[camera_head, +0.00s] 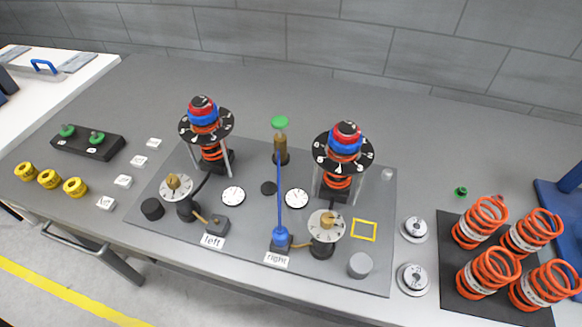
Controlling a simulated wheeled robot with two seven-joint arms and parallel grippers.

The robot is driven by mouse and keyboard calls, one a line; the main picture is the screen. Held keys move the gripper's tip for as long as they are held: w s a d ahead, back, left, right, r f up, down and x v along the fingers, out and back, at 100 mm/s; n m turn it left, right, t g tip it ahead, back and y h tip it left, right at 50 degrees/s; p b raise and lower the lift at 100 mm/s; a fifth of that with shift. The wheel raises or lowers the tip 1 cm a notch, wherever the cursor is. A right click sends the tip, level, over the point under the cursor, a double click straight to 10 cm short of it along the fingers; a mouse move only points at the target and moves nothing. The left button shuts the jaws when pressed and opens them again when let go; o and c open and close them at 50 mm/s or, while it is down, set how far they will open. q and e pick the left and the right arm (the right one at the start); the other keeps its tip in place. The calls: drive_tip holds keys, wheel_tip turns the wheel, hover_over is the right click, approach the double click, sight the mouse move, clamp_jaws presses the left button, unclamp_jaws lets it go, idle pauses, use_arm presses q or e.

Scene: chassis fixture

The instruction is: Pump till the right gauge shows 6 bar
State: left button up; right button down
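A pump with a brass body (281,145) and a green top (280,122) stands upright at the back middle of the grey plate. A blue hose (279,190) runs from it to a blue fitting (281,236) on the block behind the "right" label (277,259). Two white round dials lie flat on the plate, a left dial (233,196) and a right dial (297,198); both are too small to read. Another dial with a brass knob (327,222) stands beside the blue fitting. Neither of my grippers is in view.
Two spring struts with black discs stand on the plate, left (206,125) and right (343,150). Orange springs (489,270) stand on a dark mat at right. Silver weights (413,278), yellow rings (49,179) and a black block (88,142) flank the plate. The bench behind is clear.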

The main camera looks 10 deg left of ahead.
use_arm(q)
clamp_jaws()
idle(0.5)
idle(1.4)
